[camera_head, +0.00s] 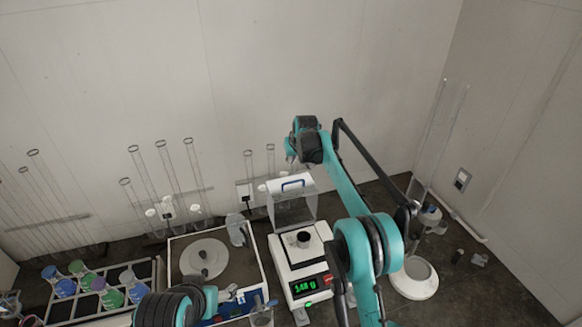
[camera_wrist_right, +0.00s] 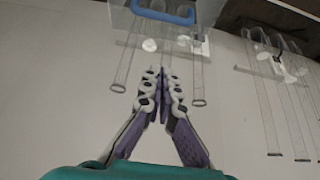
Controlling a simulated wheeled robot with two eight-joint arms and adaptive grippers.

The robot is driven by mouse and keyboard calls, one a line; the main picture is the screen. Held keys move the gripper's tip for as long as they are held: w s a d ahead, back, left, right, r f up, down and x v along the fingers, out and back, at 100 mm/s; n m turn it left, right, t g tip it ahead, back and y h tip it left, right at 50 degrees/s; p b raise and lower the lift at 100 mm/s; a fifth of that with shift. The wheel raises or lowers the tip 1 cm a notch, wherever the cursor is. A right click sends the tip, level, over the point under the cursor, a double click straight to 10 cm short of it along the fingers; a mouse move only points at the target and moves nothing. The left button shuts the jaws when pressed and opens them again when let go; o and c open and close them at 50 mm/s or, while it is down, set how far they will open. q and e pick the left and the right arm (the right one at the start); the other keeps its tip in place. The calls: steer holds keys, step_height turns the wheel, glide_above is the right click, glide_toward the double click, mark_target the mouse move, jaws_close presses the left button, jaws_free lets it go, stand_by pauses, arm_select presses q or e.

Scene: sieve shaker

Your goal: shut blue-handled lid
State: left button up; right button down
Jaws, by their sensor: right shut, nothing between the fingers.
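A clear box-like lid (camera_head: 290,212) with a blue handle (camera_head: 292,183) stands raised at the back of a white balance (camera_head: 292,262). The balance's pan holds a small dark cup (camera_head: 304,237). My right gripper (camera_head: 290,158) is above and behind the handle, near the back wall, apart from the lid. In the right wrist view my right gripper (camera_wrist_right: 163,75) has its fingertips together and empty; the blue handle (camera_wrist_right: 163,11) and clear lid (camera_wrist_right: 198,18) show beyond them at the top. My left gripper (camera_head: 232,293) is low in the head view, partly hidden; its fingers are unclear.
A tray (camera_head: 173,265) with a round grey disc stands left of the balance. A rack with coloured flasks (camera_head: 60,282) is at far left. A round white stand (camera_head: 415,278) is at right. Tall glass tubes (camera_head: 172,170) rise along the back wall. My right arm passes right of the balance.

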glide_above(290, 188)
steer(key=w, duration=0.3)
steer(key=f, duration=0.4)
steer(key=f+p, duration=0.1)
steer(key=f, duration=0.1)
steer(key=shift+a+f, duration=0.4)
steer(key=shift+w+a+f, duration=0.1)
steer(key=shift+w+f, duration=0.2)
steer(key=shift+f, duration=0.35)
steer(key=shift+s+f, duration=0.15)
steer(key=shift+s, duration=0.1)
steer(key=shift+s+d+f, duration=0.1)
steer(key=shift+s+d, duration=0.15)
steer(key=shift+s, duration=0.3)
steer(key=shift+s+d, duration=0.2)
steer(key=shift+s, duration=0.3)
steer(key=shift+s+d+f, duration=0.15)
steer(key=shift+s+f, duration=0.05)
steer(key=shift+s, duration=0.3)
